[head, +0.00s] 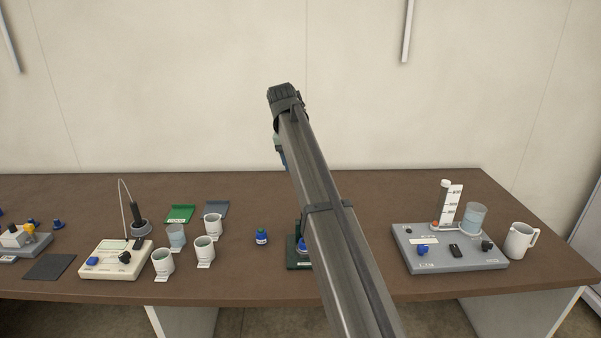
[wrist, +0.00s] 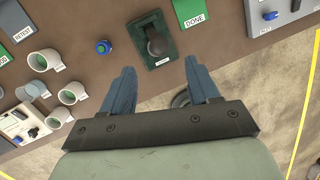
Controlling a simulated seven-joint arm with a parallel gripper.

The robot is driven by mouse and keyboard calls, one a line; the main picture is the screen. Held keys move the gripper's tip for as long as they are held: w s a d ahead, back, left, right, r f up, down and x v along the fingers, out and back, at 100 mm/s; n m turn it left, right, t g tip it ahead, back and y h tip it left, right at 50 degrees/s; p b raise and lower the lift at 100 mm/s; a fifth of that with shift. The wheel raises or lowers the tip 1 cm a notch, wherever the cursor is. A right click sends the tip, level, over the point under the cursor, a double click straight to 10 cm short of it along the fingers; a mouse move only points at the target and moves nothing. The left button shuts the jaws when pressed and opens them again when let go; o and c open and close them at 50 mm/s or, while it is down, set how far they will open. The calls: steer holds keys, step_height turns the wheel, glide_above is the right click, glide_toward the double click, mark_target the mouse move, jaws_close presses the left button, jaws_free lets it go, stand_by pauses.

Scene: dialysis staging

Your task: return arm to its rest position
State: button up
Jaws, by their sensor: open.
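My gripper (wrist: 160,66) is open in the wrist view, with its two blue-grey fingers well apart and nothing held between them. It is above the table's front edge, with brown tabletop and pale floor below. In the head view my raised arm crosses the middle of the picture and hides most of my gripper. The pad (head: 292,264) is also partly behind the arm there.
Several white cups (head: 204,250) and a cream meter (head: 110,265) are further left. A grey device (head: 465,262) and a white mug (head: 518,241) stand right. A green DONE plate (wrist: 190,12) lies near the pad.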

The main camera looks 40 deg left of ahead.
steer(key=shift+r, duration=0.3)
stand_by(0.4)
